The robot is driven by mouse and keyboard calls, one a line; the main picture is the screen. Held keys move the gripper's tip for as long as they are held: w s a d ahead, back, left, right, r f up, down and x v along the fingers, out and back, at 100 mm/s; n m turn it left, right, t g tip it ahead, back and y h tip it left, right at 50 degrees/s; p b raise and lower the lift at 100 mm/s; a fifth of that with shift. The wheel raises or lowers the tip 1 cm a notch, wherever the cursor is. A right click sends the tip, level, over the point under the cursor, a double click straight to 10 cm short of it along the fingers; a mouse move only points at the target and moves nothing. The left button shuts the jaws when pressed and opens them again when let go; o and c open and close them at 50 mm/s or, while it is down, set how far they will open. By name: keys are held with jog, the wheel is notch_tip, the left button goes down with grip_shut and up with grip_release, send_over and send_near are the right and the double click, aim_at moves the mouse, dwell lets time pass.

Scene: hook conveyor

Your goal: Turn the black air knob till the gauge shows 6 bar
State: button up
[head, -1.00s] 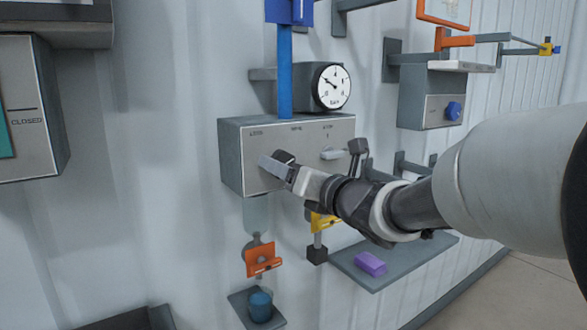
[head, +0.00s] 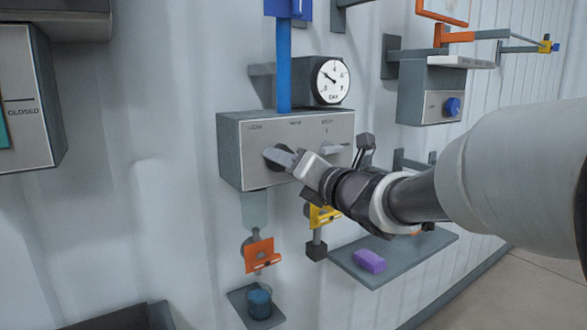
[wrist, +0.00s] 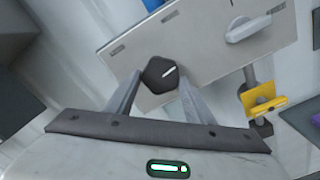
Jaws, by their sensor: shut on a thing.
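The black air knob (head: 276,158) sits on the left part of the grey control box front (head: 238,150). In the wrist view the knob (wrist: 159,73) is between my two fingertips, with its white mark pointing up and right. My gripper (head: 284,157) is shut on the knob. The round white gauge (head: 332,82) is above the box, its needle pointing up and left. Its small numbers are hard to read, but the needle looks well short of the 6 at the right. The fingers hide part of the knob in the head view.
A pale lever (head: 334,149) is on the box right of the knob. A blue post (head: 284,75) rises behind the box. Below are an orange bracket (head: 260,254), a yellow bracket (head: 321,215) and a shelf (head: 400,257) with a purple block (head: 370,261).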

jog(key=m+p, duration=0.2)
jog(key=m, duration=0.6)
jog(key=m+p, duration=0.2)
jog(key=m, duration=0.6)
jog(key=r+m+p, duration=0.1)
jog(key=m+p, duration=0.1)
jog(key=m, duration=0.5)
jog(key=shift+w+d+r+m, duration=0.1)
jog(key=shift+m, duration=0.3)
jog(key=o, duration=1.1)
jog(key=shift+c, duration=0.2)
jog(key=v, duration=1.7)
jog(key=shift+d, duration=0.2)
